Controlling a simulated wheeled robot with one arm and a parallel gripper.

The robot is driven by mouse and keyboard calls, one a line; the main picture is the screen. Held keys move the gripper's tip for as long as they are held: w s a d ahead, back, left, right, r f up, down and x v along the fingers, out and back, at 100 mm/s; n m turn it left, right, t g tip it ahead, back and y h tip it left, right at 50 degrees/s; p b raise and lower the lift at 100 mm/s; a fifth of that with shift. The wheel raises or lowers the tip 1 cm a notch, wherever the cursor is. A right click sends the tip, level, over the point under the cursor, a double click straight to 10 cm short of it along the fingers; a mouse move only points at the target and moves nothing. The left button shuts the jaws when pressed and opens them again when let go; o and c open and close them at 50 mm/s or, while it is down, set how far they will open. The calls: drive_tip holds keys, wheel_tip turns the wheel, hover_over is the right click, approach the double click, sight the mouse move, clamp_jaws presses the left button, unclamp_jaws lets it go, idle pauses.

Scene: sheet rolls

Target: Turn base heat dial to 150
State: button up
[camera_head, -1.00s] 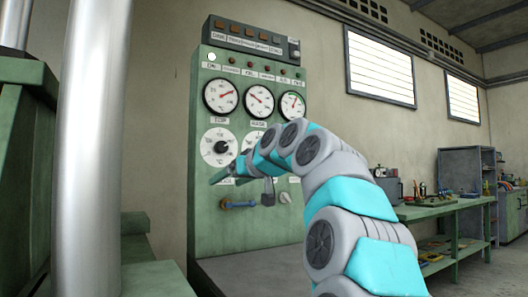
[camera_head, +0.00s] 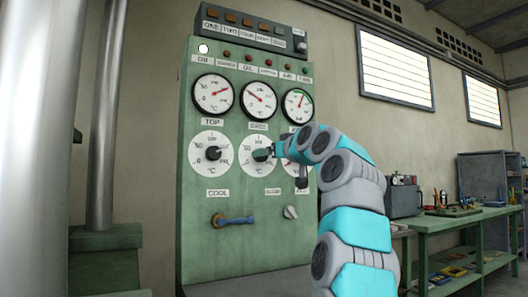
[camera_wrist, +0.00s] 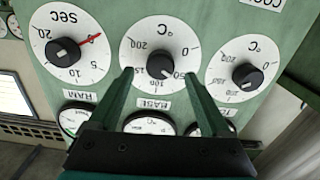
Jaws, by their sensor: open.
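The base heat dial (camera_head: 258,141) is the middle white dial in the green panel's lower row, with a dark knob. The wrist view, which is upside down, shows its white face (camera_wrist: 160,35) and black knob (camera_wrist: 158,62) above the BASE label. My gripper (camera_wrist: 159,74) is open, with its two green fingers spread on either side of the knob. I cannot tell whether they touch it. In the head view my gripper (camera_head: 272,151) is in front of this dial and partly covers it. The knob's exact setting is too small to read.
The top heat dial (camera_head: 211,154) is to the left. The red-needled seconds dial (camera_wrist: 75,45) shows in the wrist view. Below are a blue handle (camera_head: 236,219) and a pale knob (camera_head: 290,212). A green workbench (camera_head: 455,228) stands at right.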

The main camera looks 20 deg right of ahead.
drive_tip(key=w+p, duration=0.1)
drive_tip(key=w, duration=0.3)
drive_tip(key=shift+p, duration=0.3)
clamp_jaws()
idle(0.4)
